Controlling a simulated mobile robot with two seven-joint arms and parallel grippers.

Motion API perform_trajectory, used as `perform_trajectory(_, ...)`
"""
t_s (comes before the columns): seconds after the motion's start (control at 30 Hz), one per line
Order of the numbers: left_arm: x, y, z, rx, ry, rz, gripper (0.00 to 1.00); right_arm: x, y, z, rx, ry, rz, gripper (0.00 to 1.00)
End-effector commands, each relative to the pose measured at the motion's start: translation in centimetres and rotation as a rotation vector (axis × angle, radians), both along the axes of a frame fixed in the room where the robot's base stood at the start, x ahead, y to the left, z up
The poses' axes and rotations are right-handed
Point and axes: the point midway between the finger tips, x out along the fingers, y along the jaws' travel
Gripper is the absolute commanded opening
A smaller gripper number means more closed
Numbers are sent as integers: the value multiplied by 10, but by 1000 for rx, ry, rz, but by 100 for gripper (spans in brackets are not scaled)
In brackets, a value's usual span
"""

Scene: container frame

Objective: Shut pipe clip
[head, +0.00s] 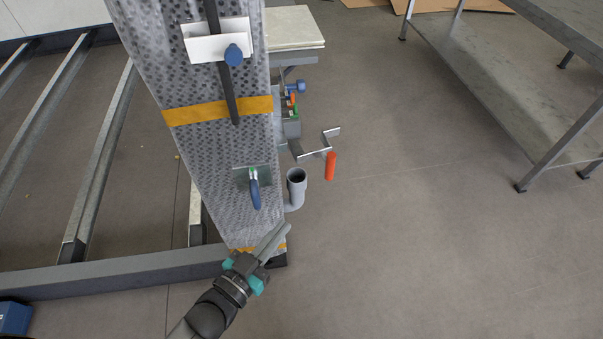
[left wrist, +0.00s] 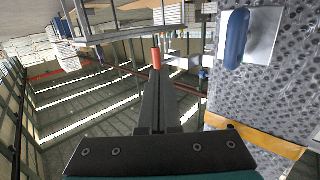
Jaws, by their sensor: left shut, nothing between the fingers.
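My left gripper (head: 281,230) is at the lower end of the perforated panel, its two fingers together and empty. In the left wrist view its fingers (left wrist: 161,90) point away from the camera, closed. A short grey pipe piece (head: 297,182) with an open top stands beside the panel's right edge, above the fingertips in the head view and apart from them. Right of it is a bent metal lever (head: 316,153) with an orange grip (head: 331,166). An orange piece (left wrist: 156,58) shows just past the fingertips in the left wrist view. I cannot tell which part is the clip, or its state.
The perforated panel (head: 212,147) has a blue handle (head: 255,190) on a small plate and an orange band (head: 215,111). Small coloured valves (head: 292,99) sit along its right side. A metal rack (head: 480,80) stands at right. The floor between is clear.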

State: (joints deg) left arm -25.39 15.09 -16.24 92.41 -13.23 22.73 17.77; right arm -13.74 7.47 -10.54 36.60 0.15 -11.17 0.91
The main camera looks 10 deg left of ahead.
Motion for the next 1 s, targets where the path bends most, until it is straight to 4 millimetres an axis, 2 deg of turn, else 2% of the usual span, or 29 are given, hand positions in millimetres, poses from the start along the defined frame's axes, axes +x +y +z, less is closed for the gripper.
perform_trajectory(0.03, -1, -5, 13, -18, -30, -15, 0, 0, -1, 0, -1, 0, 1, 50)
perform_trajectory(0.1, -1, -9, 25, -34, -59, -29, 0, 0, -1, 0, -1, 0, 1, 50)
perform_trajectory(0.2, 2, -13, 30, -41, -73, -35, 0, 0, -4, -1, -4, 0, 1, 50)
perform_trajectory(0.4, 26, -25, 30, -42, -76, -34, 0, 0, -11, -7, -15, -1, 2, 50)
perform_trajectory(0.47, 36, -30, 30, -43, -77, -34, 0, 9, -13, -6, -16, -11, 0, 50)
perform_trajectory(0.8, 87, -57, 29, -39, -74, -33, 0, 38, 10, -2, 4, -16, 1, 50)
perform_trajectory(1.0, 108, -68, 29, -40, -73, -34, 0, 51, 20, 3, 12, -16, 1, 50)
